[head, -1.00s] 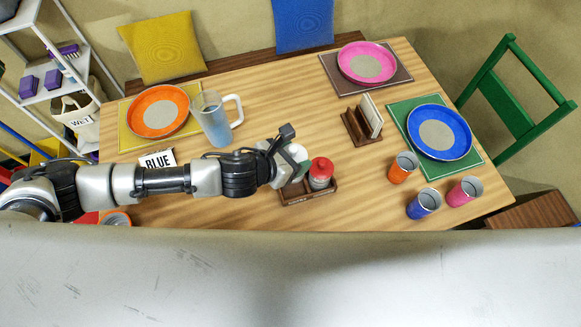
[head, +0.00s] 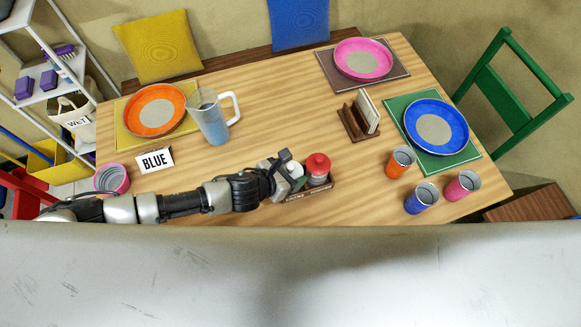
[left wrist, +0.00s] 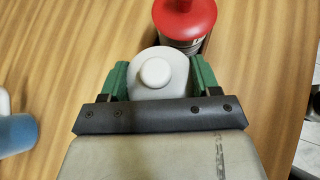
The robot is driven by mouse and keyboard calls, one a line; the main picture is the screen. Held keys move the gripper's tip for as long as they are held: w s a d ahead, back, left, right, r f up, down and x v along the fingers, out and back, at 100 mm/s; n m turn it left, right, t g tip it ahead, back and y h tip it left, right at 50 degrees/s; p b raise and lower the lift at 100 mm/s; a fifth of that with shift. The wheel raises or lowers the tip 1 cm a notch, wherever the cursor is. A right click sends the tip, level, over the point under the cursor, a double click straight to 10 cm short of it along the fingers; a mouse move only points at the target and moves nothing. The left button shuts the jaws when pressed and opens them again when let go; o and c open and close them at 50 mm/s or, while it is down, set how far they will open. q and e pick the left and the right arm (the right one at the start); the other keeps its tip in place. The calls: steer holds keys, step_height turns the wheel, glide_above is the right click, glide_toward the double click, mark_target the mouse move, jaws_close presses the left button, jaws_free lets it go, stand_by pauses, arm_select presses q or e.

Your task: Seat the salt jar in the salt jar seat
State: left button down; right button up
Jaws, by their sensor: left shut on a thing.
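The salt jar (left wrist: 158,72) has a white top with a round knob. My left gripper (left wrist: 159,80) is shut on it, with a green finger on each side. In the head view the white jar (head: 295,169) shows partly behind my left gripper (head: 286,172). It is at the left part of a dark wooden caddy (head: 318,191), beside a red-topped jar (head: 317,167) that stands in the caddy. The red-topped jar also shows just beyond the white one in the left wrist view (left wrist: 184,16). The seat and the salt jar's base are hidden. My right gripper is not in view.
A napkin holder (head: 358,119) and orange, blue and pink cups (head: 422,198) stand to the right. The table (head: 270,105) behind the caddy is clear.

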arm_select(q)
steer(key=shift+c, duration=1.2)
jaws_free()
steer(key=shift+s+a+r, duration=0.1)
steer(key=shift+a+r, duration=0.05)
steer(key=v, duration=1.1)
steer(key=shift+s+a+r, duration=0.15)
steer(key=shift+s+r, duration=0.05)
steer(key=shift+r, duration=0.05)
